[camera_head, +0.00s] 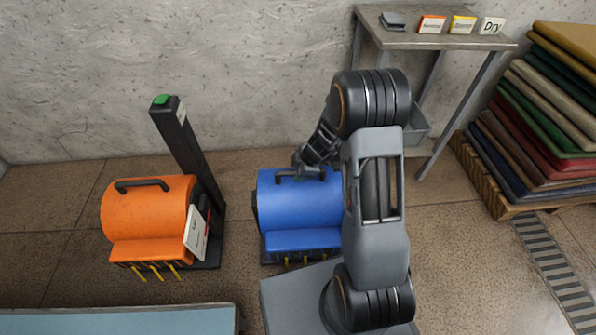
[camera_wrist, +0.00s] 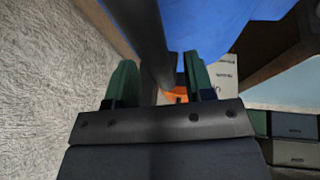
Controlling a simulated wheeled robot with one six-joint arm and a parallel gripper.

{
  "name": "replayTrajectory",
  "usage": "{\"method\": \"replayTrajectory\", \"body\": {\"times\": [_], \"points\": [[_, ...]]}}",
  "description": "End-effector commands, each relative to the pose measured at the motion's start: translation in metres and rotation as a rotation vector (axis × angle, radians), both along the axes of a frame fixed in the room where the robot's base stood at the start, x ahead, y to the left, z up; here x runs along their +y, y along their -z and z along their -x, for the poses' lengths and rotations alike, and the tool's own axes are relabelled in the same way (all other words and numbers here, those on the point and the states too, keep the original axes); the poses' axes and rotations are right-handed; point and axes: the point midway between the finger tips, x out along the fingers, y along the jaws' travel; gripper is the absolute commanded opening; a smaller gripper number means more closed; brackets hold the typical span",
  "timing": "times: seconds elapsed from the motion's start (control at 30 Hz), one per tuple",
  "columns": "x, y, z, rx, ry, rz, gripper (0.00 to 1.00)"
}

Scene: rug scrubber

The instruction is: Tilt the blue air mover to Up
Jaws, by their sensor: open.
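The blue air mover (camera_head: 295,212) stands on the floor at the middle of the head view, its rounded body above a blue front lip. Its dark handle is on top, partly hidden by my gripper (camera_head: 308,172). In the wrist view the blue body (camera_wrist: 208,25) fills the top right. There my gripper (camera_wrist: 158,60) shows two green-padded fingers, apart, with the dark handle bar (camera_wrist: 148,40) running between them. I cannot tell whether either finger touches the bar. My arm hides the right side of the air mover.
An orange air mover (camera_head: 150,210) with a white card stands left, by a dark post (camera_head: 185,145) with a green top. A side table (camera_head: 425,40) holds small labelled cards. Folded rugs (camera_head: 545,120) are stacked right. A light-blue surface (camera_head: 120,320) lies front left.

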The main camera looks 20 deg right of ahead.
Motion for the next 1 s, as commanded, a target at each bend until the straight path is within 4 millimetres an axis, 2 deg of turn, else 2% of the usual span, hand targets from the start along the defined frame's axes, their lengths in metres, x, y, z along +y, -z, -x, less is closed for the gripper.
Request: {"method": "replayTrajectory", "body": {"times": [0.23, 0.73, 1.0], "points": [[0.0001, 0.0002, -0.0001, 0.0, 0.0, 0.0, 0.48], [0.0001, 0.0, 0.0, 0.0, 0.0, 0.0, 0.0], [0.0011, -0.0006, -0.0009, 0.002, -0.003, -0.001, 0.0]]}}
